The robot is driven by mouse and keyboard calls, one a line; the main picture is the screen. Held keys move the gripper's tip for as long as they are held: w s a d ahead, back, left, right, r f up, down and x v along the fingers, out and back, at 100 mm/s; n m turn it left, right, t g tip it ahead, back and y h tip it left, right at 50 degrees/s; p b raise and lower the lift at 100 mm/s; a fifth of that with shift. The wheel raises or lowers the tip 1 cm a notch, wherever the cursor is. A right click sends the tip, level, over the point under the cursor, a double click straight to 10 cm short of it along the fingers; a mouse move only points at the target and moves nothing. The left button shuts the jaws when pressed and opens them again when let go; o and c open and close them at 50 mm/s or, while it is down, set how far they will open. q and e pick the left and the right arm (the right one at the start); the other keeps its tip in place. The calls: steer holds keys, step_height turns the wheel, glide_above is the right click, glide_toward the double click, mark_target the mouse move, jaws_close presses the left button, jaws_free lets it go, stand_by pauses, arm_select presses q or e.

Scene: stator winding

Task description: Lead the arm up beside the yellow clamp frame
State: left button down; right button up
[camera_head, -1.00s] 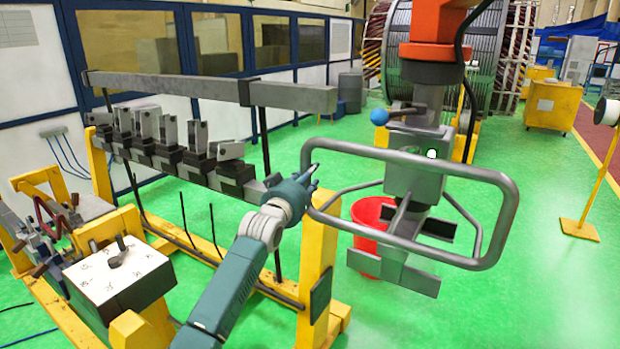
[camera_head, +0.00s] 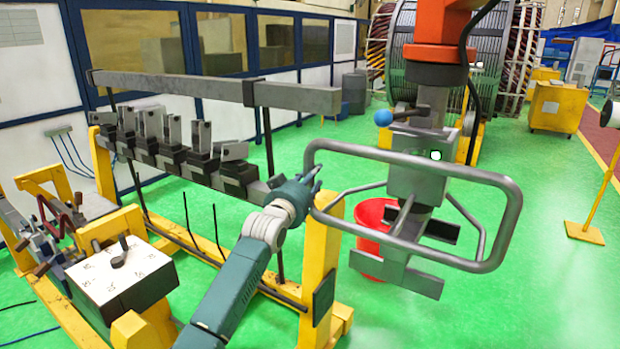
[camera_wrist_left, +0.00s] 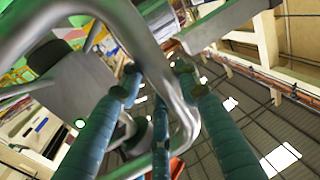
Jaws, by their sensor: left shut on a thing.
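The arm is a hanging orange and grey lift arm (camera_head: 436,50) with a grey tubular loop handle (camera_head: 508,225) and flat grey plates at its lower end. My left gripper (camera_head: 310,188) is shut on the left side of the loop handle. In the left wrist view my teal fingers (camera_wrist_left: 160,85) close around the grey handle tube (camera_wrist_left: 160,60). The yellow clamp frame (camera_head: 322,250) stands left of the handle, its right post just below my gripper. It carries a row of grey clamp blocks (camera_head: 172,160). My right gripper is out of view.
A red bucket (camera_head: 372,215) stands on the floor behind the handle. A grey horizontal beam (camera_head: 215,90) runs above the clamp blocks. A white-topped box (camera_head: 115,270) sits on the frame's near left part. Green floor to the right is open up to a yellow stand (camera_head: 584,232).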

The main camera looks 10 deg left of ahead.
arm_select(q)
steer(key=shift+d+f, duration=0.2)
steer(key=shift+f, duration=0.05)
steer(key=c, duration=1.3)
jaws_free()
steer(key=shift+o, duration=0.7)
steer(key=shift+r, duration=0.15)
